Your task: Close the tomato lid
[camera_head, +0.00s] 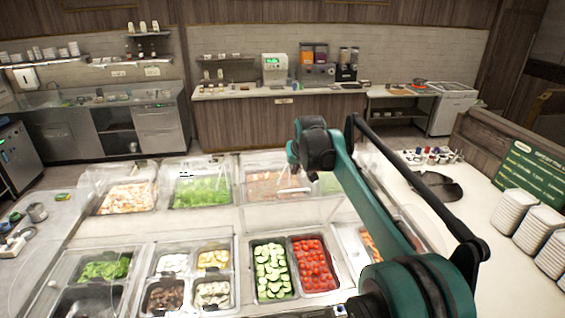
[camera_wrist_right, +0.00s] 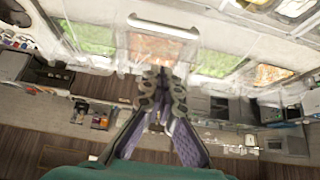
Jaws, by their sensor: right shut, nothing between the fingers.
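The red tomatoes (camera_head: 313,265) lie uncovered in the right half of a front well, beside sliced cucumber (camera_head: 272,270). A clear lid with a white handle (camera_wrist_right: 162,26) shows in the wrist view, in front of pinkish food; I cannot tell for sure whether it belongs to the tomato well. The handle also shows in the head view (camera_head: 293,190). My right gripper (camera_wrist_right: 160,76) is shut and empty, with its tips close to that handle; contact is unclear. In the head view my right wrist (camera_head: 316,150) mostly hides the gripper. My left gripper is out of view.
Back wells hold lettuce (camera_head: 203,190) and mixed food (camera_head: 126,198) behind clear covers. Small front pans (camera_head: 190,275) stand open at left. White plate stacks (camera_head: 515,212) and a green menu board (camera_head: 532,170) are at right. My right arm crosses the right side.

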